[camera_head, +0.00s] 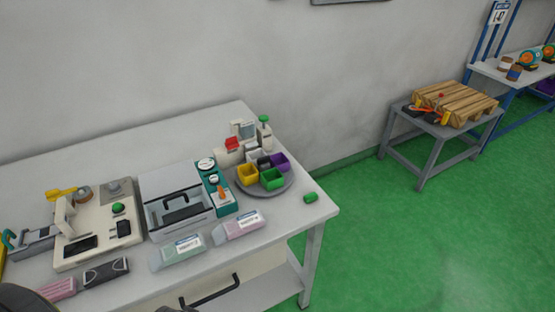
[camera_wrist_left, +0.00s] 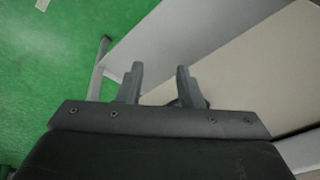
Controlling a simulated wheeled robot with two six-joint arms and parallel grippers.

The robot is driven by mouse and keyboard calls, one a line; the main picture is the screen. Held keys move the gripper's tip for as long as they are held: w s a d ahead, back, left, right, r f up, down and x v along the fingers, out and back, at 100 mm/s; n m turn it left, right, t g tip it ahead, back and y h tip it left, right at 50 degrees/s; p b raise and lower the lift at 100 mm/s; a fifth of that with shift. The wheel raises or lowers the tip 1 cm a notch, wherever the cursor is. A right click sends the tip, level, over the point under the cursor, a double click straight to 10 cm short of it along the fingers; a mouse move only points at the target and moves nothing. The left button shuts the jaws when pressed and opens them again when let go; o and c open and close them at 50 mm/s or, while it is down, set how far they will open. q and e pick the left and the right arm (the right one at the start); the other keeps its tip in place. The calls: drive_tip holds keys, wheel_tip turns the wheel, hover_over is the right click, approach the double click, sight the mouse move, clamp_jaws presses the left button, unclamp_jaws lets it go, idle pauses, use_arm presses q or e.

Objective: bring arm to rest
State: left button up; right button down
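My left gripper (camera_wrist_left: 160,84) shows in the left wrist view with its two fingers apart and nothing between them. Beyond it are the green floor (camera_wrist_left: 50,70), a grey table leg and pale table panels. In the head view a dark rounded shape at the bottom left corner looks like part of my own arm; no gripper fingers show there. My right gripper is in neither view.
A white workbench (camera_head: 110,150) carries a machine with a green button (camera_head: 118,208), a grey box with a black handle (camera_head: 178,212), and a round tray (camera_head: 286,187) of coloured bins. A small table (camera_head: 425,126) with a wooden pallet (camera_head: 455,102) stands right. Green floor between is clear.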

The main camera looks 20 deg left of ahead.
use_arm(q)
drive_tip(key=s+f+g+b, duration=0.1)
drive_tip(key=s+f+b, duration=0.15)
drive_tip(key=f, duration=0.85)
drive_tip(key=s+f+b, duration=0.1)
drive_tip(key=s+f, duration=0.3)
drive_tip(key=f, duration=0.8)
drive_tip(key=s+d+f+b, duration=0.1)
drive_tip(key=s+f+b, duration=0.2)
drive_tip(key=s+f, duration=0.7)
drive_tip(key=shift+s+f+g+h, duration=0.3)
drive_tip(key=shift+s+f+g, duration=0.1)
drive_tip(key=shift+f, duration=0.3)
